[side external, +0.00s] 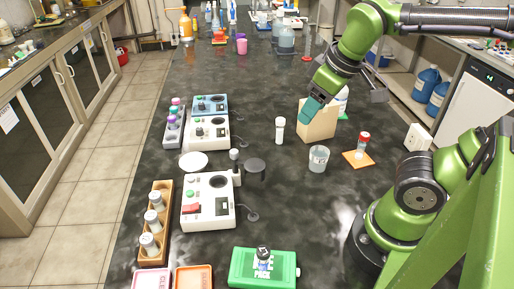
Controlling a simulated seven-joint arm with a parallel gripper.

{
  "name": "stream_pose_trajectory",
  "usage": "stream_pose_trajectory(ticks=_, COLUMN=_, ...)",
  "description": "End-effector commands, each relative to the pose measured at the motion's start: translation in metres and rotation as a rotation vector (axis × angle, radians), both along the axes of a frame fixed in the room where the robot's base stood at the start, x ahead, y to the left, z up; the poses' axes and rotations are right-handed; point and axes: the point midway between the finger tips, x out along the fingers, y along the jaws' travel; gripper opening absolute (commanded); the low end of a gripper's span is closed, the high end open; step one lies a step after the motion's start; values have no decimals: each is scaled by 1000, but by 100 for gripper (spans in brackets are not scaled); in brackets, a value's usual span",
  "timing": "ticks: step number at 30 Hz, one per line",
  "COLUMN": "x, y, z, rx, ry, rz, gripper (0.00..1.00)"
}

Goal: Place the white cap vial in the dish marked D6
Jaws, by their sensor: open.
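A slim white vial with a pale cap (280,130) stands upright on the dark bench, left of a tan box. Several pale-capped vials also stand in a wooden rack (165,185) at the left; I cannot tell which vial the task means. A round white dish (194,161) lies left of centre, behind a white instrument. No D6 mark is readable on it or elsewhere. My gripper (312,109) has teal fingers and points down at the tan box, right of the slim white vial. The gap between its fingers is hard to see, and no held object shows.
The tan box (318,122), a glass beaker (318,158) and a red-capped vial (363,141) on an orange coaster stand near my arm. White instruments (208,203) line the left side. A green case (264,268) lies in front. The bench centre is mostly clear.

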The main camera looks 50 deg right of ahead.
Motion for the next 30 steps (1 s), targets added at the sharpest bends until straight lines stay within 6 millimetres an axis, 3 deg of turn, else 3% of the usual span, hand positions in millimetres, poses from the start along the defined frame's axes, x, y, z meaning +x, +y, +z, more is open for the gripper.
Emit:
stream_pose_trajectory(ticks=3, x=4, y=-31, z=-23, rx=-250, ry=145, rz=208, gripper=56)
stream_pose_trajectory(ticks=6, x=12, y=-61, z=-34, rx=-497, ry=279, rz=407, gripper=56)
stream_pose_trajectory(ticks=10, x=31, y=-95, z=-34, rx=-838, ry=466, rz=673, gripper=56)
stream_pose_trajectory(ticks=13, x=52, y=-111, z=-22, rx=-1101, ry=609, rz=858, gripper=56)
stream_pose_trajectory(ticks=20, x=101, y=-110, z=17, rx=-1602, ry=873, rz=1141, gripper=56)
stream_pose_trajectory(ticks=26, x=136, y=-81, z=51, rx=-1977, ry=1067, rz=1270, gripper=56)
stream_pose_trajectory(ticks=30, x=134, y=-86, z=16, rx=-1955, ry=1072, rz=1267, gripper=56)
